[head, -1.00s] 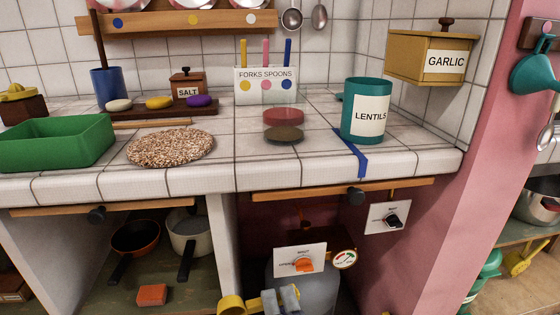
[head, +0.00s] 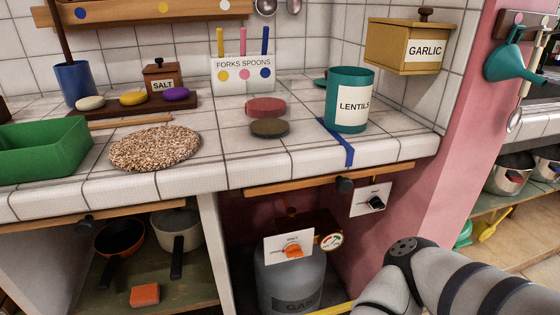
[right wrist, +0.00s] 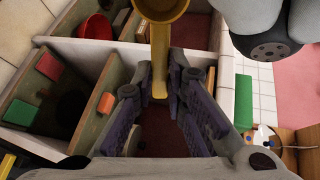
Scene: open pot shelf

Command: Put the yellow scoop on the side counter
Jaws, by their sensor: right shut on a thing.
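The yellow scoop (right wrist: 159,55) is in the right wrist view, its round bowl at the top edge and its handle running down between my fingers. My right gripper (right wrist: 160,88) is shut on the handle. In the head view my right arm comes in at the lower right, but its gripper is not visible there. A tiled counter (head: 545,123) beyond the pink wall shows at the right edge of the head view; I cannot tell if this is the side counter. My left gripper is not in view.
The main tiled counter (head: 215,172) holds a green tray (head: 45,150), a round speckled mat (head: 155,148) and a teal lentils canister (head: 350,100). A gas bottle (head: 290,280) stands below. The pink wall (head: 440,150) separates this counter from the right side.

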